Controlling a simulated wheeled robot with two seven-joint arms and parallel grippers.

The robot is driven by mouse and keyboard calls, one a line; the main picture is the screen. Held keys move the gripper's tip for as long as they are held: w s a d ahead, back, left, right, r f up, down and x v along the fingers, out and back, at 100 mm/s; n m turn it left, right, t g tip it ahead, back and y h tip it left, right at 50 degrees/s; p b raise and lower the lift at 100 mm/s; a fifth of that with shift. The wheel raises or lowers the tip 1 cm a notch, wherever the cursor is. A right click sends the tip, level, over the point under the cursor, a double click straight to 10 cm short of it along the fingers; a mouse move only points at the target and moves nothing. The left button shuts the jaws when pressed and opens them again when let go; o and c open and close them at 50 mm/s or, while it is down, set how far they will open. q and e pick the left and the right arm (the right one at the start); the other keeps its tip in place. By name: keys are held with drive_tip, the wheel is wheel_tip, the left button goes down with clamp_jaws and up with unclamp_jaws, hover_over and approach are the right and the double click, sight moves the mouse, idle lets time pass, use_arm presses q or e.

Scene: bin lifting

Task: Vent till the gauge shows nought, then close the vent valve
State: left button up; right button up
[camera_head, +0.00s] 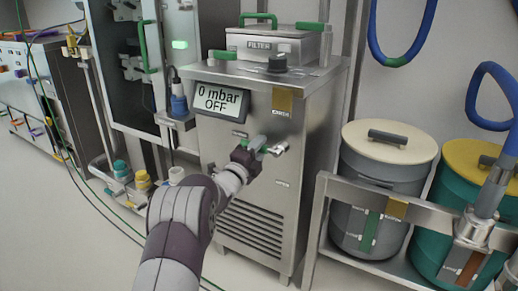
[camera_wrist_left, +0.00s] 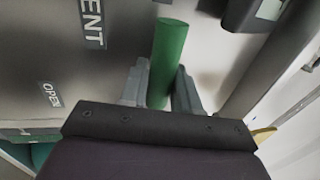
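The gauge display (camera_head: 222,101) on the steel cabinet's front reads "0 mbar" and "OFF". The vent valve (camera_head: 277,148) sits on the cabinet front below and right of it, with a green handle. My left gripper (camera_head: 256,145) is at this handle and partly hides it. In the left wrist view the green handle (camera_wrist_left: 169,50) runs between the two fingers (camera_wrist_left: 161,78), which appear to press on both its sides. A label ending in "ENT" (camera_wrist_left: 92,22) and an "OPEN" label (camera_wrist_left: 51,95) show beside it. My right gripper is not in view.
A filter box (camera_head: 262,45) stands on top of the steel cabinet (camera_head: 255,180), beside a dark knob (camera_head: 277,63). To the right, a grey drum (camera_head: 385,165) and a teal drum (camera_head: 455,230) stand behind a metal rail (camera_head: 345,190). Blue hoses (camera_head: 425,30) hang there.

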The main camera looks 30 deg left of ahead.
use_arm(q)
drive_tip(key=shift+o, duration=1.4)
drive_tip(key=shift+s+r, duration=0.1)
drive_tip(key=shift+s, duration=0.25)
drive_tip(key=p+v, duration=0.4)
drive_tip(key=v, duration=0.8)
drive_tip(key=shift+p, duration=0.35)
